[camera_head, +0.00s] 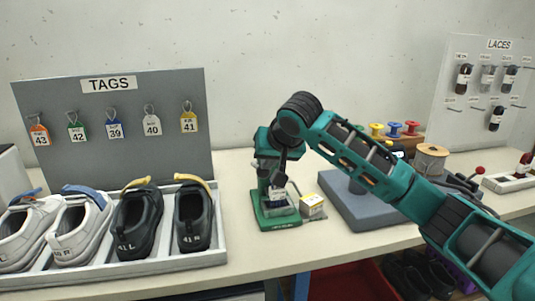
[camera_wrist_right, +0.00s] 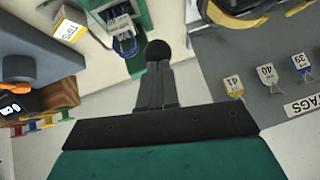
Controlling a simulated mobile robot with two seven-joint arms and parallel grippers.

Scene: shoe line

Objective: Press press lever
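The green press (camera_head: 268,145) stands on the bench in the middle of the head view, with its green base (camera_head: 278,222) toward the front. My right arm reaches in from the right, and my right gripper (camera_head: 280,160) is at the upper front of the press, partly covering it. In the right wrist view the fingers of this gripper (camera_wrist_right: 157,78) are close together and look shut. A round black knob (camera_wrist_right: 157,50), apparently the press lever's, shows at the fingertips; I cannot tell whether they touch it. The press base (camera_wrist_right: 138,55) lies beyond. My left gripper is not in view.
A small yellow-and-white box (camera_head: 312,204) stands right of the press. A grey block (camera_head: 365,205) is further right. A shoe tray (camera_head: 150,265) and the TAGS board (camera_head: 60,95) are on the left.

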